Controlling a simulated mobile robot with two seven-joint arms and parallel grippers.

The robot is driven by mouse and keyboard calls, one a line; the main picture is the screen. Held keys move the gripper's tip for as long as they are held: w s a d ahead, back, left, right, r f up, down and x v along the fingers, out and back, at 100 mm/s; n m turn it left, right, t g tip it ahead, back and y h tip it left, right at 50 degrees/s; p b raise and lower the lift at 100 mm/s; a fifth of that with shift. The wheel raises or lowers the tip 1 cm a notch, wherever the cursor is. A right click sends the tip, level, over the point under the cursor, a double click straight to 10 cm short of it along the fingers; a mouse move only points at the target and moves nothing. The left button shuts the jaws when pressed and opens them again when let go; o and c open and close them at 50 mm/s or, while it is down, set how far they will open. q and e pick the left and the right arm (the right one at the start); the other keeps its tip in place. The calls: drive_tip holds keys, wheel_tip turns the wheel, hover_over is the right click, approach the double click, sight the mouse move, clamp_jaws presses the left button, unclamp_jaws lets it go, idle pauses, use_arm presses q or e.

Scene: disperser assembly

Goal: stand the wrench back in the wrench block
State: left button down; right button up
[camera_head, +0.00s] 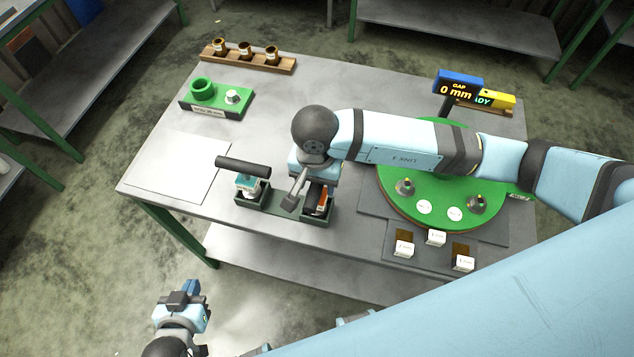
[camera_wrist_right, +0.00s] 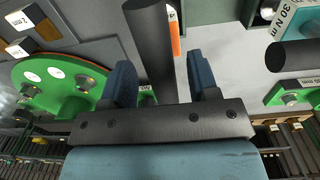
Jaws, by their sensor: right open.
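The dark green wrench block (camera_head: 285,217) stands near the table's front edge. A wrench with an orange body (camera_head: 322,201) is at its right compartment; whether it is fully seated cannot be told. Its dark bar handle (camera_wrist_right: 152,45) runs between the fingers of my right gripper (camera_wrist_right: 162,85), which are open around it. A second wrench with a teal body (camera_head: 248,186) and black bar handle (camera_head: 243,167) stands in the left compartment; its handle also shows in the right wrist view (camera_wrist_right: 292,56). My left gripper (camera_head: 188,289) is off the table, below its front-left side; its finger gap is unclear.
A green round turntable (camera_head: 392,172) with metal fittings is right of the block, partly behind my right arm. Small white-labelled blocks (camera_head: 436,238) lie in front of it. A green fixture (camera_head: 218,105) and a wooden rack (camera_head: 262,66) stand behind. A white sheet (camera_head: 178,168) lies left.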

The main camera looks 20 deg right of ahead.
wheel_tip(320, 180, up, 10)
drive_tip(key=shift+w+f+b, duration=0.15)
drive_tip(key=shift+f+b, duration=0.05)
drive_tip(key=shift+b, duration=0.75)
drive_tip(key=shift+r, duration=0.45)
